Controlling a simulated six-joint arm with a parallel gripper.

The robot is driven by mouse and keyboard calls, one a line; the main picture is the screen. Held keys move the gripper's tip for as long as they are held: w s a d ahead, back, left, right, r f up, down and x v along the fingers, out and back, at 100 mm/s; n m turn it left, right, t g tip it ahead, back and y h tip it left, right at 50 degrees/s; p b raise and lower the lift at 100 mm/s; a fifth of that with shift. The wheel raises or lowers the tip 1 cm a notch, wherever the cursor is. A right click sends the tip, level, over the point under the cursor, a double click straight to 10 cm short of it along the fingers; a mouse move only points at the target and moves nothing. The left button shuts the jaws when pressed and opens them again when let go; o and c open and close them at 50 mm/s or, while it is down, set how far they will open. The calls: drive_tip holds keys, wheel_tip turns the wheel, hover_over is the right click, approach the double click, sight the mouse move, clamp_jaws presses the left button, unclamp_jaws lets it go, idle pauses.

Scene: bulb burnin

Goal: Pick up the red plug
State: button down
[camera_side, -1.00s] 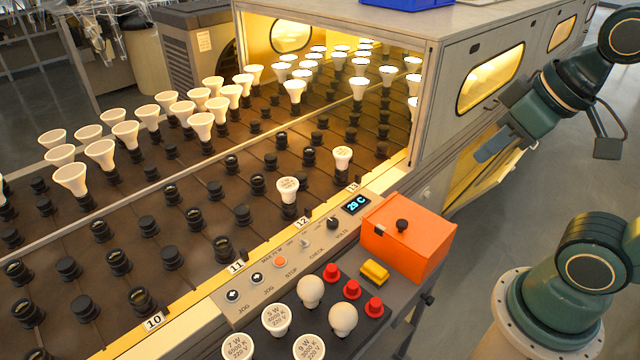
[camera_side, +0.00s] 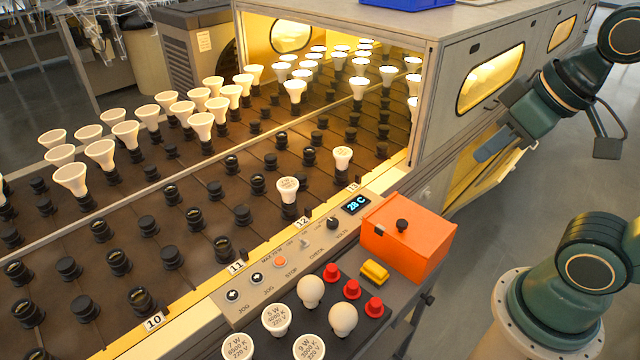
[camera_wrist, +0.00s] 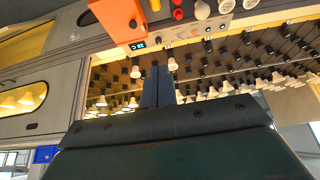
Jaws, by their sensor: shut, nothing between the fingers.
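Several red items show in the side view: a red plug (camera_side: 331,272) at the back, a red plug (camera_side: 351,289) in the middle and a red plug (camera_side: 374,307) at the front, all on the dark shelf beside the white bulbs. One red plug (camera_wrist: 178,13) shows clearly at the top of the wrist view. My gripper (camera_side: 484,154) hangs in the air right of the oven housing, well apart from the plugs. In the wrist view my gripper (camera_wrist: 157,72) has its two grey-blue fingers together and holds nothing.
An orange box (camera_side: 408,243) with a black knob and a yellow block (camera_side: 375,272) stand near the plugs. The control panel (camera_side: 290,255) and the socket conveyor (camera_side: 190,235) lie to their left. The oven housing (camera_side: 445,110) stands beside my gripper.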

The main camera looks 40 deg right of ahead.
drive_tip(key=c, duration=1.1)
unclamp_jaws()
drive_tip(key=m+g, duration=0.6)
drive_tip(key=m, duration=0.9)
hover_over(332, 267)
wheel_tip(332, 267, down, 25)
drive_tip(key=shift+f, duration=0.45)
drive_tip(key=shift+f, duration=4.3)
